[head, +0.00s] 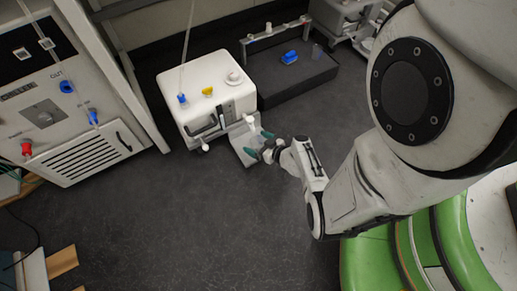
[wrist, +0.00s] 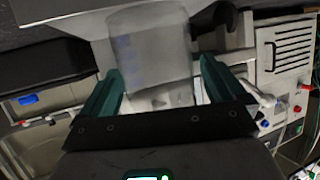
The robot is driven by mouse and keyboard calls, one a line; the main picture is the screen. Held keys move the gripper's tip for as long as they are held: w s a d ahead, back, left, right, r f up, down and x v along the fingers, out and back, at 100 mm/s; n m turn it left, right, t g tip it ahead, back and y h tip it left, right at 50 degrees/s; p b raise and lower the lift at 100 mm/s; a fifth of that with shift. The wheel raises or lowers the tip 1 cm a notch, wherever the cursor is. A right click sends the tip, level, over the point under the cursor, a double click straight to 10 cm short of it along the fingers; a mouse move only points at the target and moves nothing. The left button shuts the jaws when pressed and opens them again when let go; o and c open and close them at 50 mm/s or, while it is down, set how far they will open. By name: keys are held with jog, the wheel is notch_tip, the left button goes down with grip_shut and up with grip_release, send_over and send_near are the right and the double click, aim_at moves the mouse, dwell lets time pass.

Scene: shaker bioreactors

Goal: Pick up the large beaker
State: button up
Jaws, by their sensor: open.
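The large beaker (wrist: 150,48) is a clear, see-through vessel with faint blue markings in the wrist view. It stands just beyond and between the green fingertips of my gripper (wrist: 158,82). The fingers are apart, one on each side of its lower part in the picture, and I cannot tell if either touches it. In the head view my gripper (head: 262,146) is at the front of the white machine, by its small light shelf. The beaker is small and hard to make out there, partly hidden by the gripper.
The white machine (head: 208,95) has blue and yellow fittings on top. A dark low bench (head: 296,76) with a blue item (head: 289,57) stands behind it to the right. A grey cabinet (head: 60,100) with knobs stands at the left. The dark floor (head: 190,215) in front is clear.

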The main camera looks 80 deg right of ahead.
jog(key=shift+x, duration=0.9)
jog(key=c, duration=1.1)
jog(key=shift+c, duration=0.2)
